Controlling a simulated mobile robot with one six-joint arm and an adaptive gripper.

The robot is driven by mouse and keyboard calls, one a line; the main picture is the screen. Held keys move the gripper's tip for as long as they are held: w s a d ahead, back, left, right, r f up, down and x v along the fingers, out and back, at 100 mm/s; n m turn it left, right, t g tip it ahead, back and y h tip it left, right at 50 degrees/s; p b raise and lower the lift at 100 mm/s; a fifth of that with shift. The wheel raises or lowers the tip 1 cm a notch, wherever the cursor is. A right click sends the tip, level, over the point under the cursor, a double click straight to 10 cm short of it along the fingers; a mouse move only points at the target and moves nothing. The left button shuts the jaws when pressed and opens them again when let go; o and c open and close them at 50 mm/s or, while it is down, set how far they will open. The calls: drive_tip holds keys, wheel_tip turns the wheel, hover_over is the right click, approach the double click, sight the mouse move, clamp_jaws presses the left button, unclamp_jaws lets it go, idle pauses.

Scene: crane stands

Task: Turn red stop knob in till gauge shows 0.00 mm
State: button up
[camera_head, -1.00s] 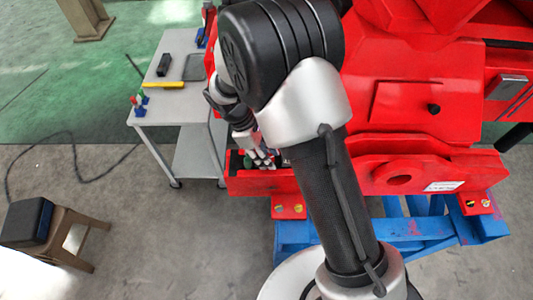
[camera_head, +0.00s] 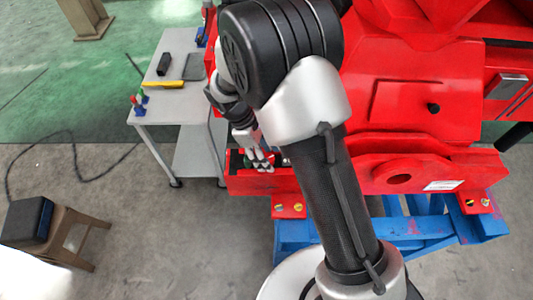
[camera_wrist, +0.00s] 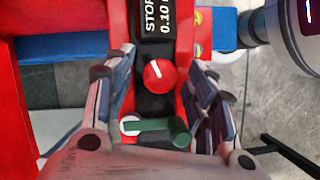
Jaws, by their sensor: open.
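The red stop knob (camera_wrist: 159,75) is round with a white mark on its face and sits on a black panel in the wrist view. My gripper (camera_wrist: 160,68) is open, with one finger left and one right of the knob. Gaps show between the fingers and the knob. In the head view my gripper (camera_head: 260,160) is at the left end of the red machine, and the knob cannot be made out there.
A green lever (camera_wrist: 150,126) lies below the knob between the fingers. The red machine (camera_head: 420,110) rests on a blue stand (camera_head: 410,230).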

drive_tip(key=v, duration=1.2)
wheel_tip(320, 180, up, 7)
drive_tip(key=t+y+p, duration=0.1)
drive_tip(key=y+p, duration=0.3)
hover_over(269, 158)
wheel_tip(269, 158, down, 18)
drive_tip(key=b, duration=0.2)
drive_tip(key=shift+w+a+b, duration=0.1)
drive_tip(key=shift+a+b, duration=0.05)
drive_tip(key=shift+b, duration=0.2)
